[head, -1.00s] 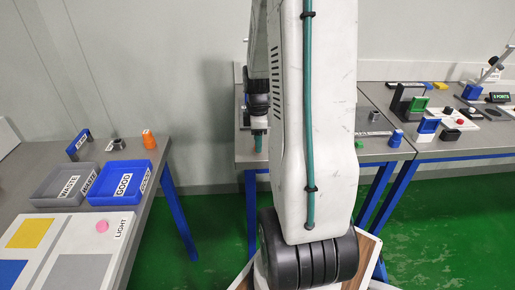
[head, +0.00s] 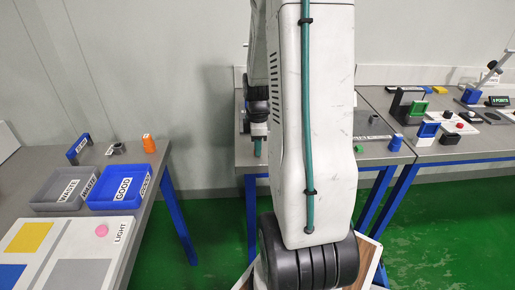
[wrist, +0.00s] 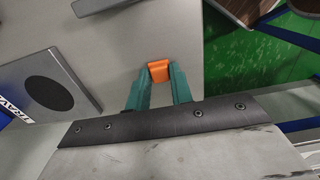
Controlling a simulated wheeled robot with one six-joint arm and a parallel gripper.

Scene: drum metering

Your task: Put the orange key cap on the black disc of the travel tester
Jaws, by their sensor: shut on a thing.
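In the wrist view, the orange key cap (wrist: 159,71) is between the teal fingertips of my gripper (wrist: 158,78), which is shut on it. The travel tester (wrist: 82,75) is a grey plate at the left of that view, with the black disc (wrist: 48,93) on its top and part of a "TRAV..." label. The cap is to the right of the disc and apart from it.
A blue GOOD tray (head: 133,199) and a grey WASTE tray (head: 57,205) stand on the left table, with an orange object (head: 149,144) behind. Green floor (wrist: 245,70) lies beyond the table edge in the wrist view.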

